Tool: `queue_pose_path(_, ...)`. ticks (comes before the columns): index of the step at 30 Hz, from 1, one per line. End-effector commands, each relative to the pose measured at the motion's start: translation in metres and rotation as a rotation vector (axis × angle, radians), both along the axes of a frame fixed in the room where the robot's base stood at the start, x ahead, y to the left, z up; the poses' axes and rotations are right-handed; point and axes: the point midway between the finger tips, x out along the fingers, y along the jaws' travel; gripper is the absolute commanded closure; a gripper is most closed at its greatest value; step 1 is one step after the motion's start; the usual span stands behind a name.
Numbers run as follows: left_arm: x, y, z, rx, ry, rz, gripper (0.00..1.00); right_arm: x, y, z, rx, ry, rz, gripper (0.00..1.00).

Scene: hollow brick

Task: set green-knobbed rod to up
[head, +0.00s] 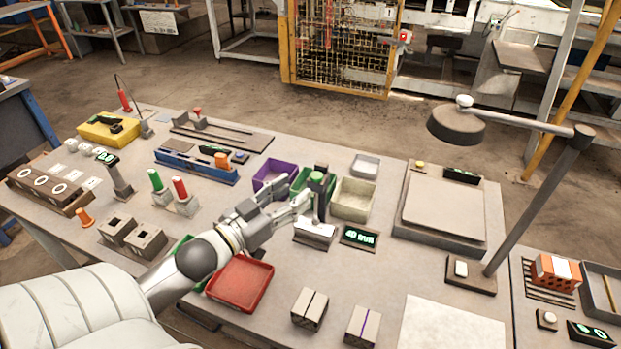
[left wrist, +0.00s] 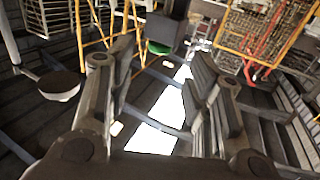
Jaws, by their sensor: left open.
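A green knob (head: 316,177) shows on an upright rod, which stands on a pale and dark base (head: 314,234). A display (head: 360,237) beside the base reads about 40 mm. My left gripper (head: 303,195) is open and empty, its fingers pointing toward the rod from the left, close to it. I cannot tell whether a finger touches it. In the left wrist view a round green piece (left wrist: 157,47) shows ahead, beyond the open fingers (left wrist: 165,75). My right gripper is not in view.
A purple bin (head: 272,174) and a cream bin (head: 353,199) stand behind the rod. A red tray (head: 240,284) lies in front of my left arm. Green (head: 155,180) and red (head: 180,188) handles stand at left. A lamp (head: 458,125) rises at right.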

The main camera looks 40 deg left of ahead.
Motion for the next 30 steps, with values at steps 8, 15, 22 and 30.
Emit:
queue_pose_path(8, 0.038, -0.006, 0.003, 0.002, -0.002, 0.000, 0.53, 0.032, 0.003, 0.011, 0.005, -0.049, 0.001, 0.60)
queue_pose_path(15, 0.057, -0.009, 0.001, 0.001, 0.000, 0.000, 0.53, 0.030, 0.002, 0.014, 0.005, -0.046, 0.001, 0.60)
queue_pose_path(22, 0.060, -0.010, 0.000, 0.001, 0.001, 0.000, 0.53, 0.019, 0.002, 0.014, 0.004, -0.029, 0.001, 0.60)
queue_pose_path(30, 0.060, -0.010, 0.000, 0.001, 0.001, 0.000, 0.68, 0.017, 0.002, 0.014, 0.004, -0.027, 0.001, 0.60)
